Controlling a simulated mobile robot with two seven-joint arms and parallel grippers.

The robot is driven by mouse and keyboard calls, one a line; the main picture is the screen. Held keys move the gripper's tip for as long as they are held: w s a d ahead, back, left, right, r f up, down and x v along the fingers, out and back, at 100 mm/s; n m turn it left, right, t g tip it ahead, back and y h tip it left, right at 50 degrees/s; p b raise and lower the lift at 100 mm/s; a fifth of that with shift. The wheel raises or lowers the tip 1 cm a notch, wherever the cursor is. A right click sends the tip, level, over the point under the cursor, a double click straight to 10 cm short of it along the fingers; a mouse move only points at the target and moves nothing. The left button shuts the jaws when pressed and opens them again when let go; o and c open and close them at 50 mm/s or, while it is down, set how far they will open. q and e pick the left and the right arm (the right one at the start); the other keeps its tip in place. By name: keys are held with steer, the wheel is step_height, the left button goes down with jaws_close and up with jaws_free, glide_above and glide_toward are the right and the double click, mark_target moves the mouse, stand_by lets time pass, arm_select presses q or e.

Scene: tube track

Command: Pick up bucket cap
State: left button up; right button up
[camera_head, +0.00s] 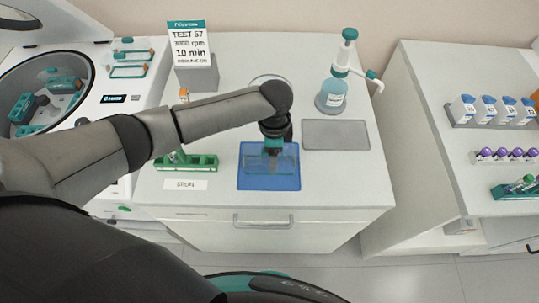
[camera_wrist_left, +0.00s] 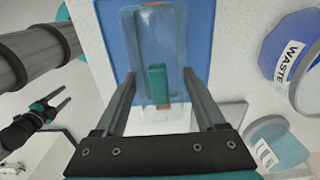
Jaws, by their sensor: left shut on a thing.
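The bucket cap is a clear box-like lid with a teal handle. I cannot tell whether the cap touches the mat. My right gripper (camera_wrist_left: 62,97) shows small in the left wrist view, its fingers apart and empty.
A green rack (camera_head: 190,163) stands left of the mat and a grey pad (camera_head: 336,134) lies right. Behind are a wash bottle (camera_head: 332,93) and a test sign (camera_head: 189,47). A waste bin (camera_wrist_left: 290,45) shows in the wrist view. An open centrifuge (camera_head: 45,85) is at left.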

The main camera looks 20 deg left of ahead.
arm_select(q)
steer(key=shift+c, duration=0.8)
steer(key=shift+r, duration=0.2)
step_height(320, 180, up, 20)
steer(key=p, duration=0.1)
steer(key=shift+f+p, duration=0.15)
steer(key=shift+p, duration=0.15)
step_height(320, 180, up, 5)
steer(key=p, duration=0.6)
